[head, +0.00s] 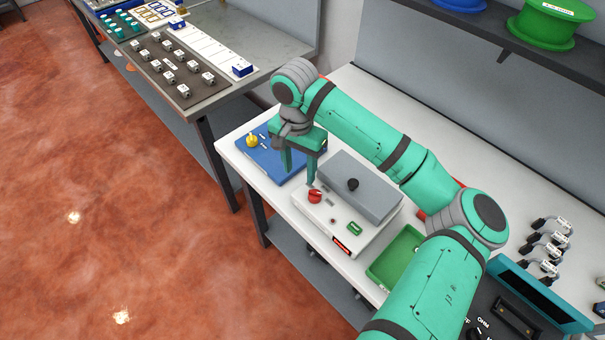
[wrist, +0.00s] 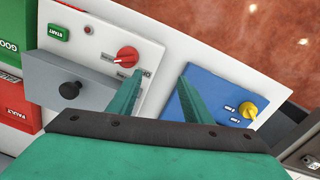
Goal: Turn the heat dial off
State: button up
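A red dial (head: 315,196) with a light pointer sits on top of a white box (head: 326,219). The dial also shows in the wrist view (wrist: 127,56), with small labels beside it that I cannot read. A yellow knob (head: 252,140) stands on a blue panel (head: 268,161) to the left, also with small labels (wrist: 249,110). Which one is marked as heat is not legible. My gripper (head: 298,178) points down with its fingers apart and nothing between them. In the wrist view the gripper (wrist: 162,74) straddles the gap between box and panel; one fingertip is close to the red dial.
The white box carries a grey lid (head: 362,188) with a black knob, a green START button (wrist: 55,32) and a red display (head: 341,246). A green GOOD bin (wrist: 9,48) and a red FAULT bin (wrist: 16,108) stand beside it. Another workbench (head: 215,88) is at the back left.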

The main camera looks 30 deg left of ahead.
jog(key=shift+s+d+r, duration=0.25)
jog(key=shift+d+r, duration=0.9)
jog(key=shift+d, duration=0.1)
jog(key=shift+d+r, duration=0.15)
jog(key=shift+r, duration=0.1)
jog(key=shift+s+a+r, duration=0.25)
jog(key=shift+s+r, duration=0.15)
jog(key=shift+r, duration=0.05)
notch_tip(320, 180, up, 16)
jog(key=shift+s+a+r, duration=0.15)
jog(key=shift+r, duration=0.05)
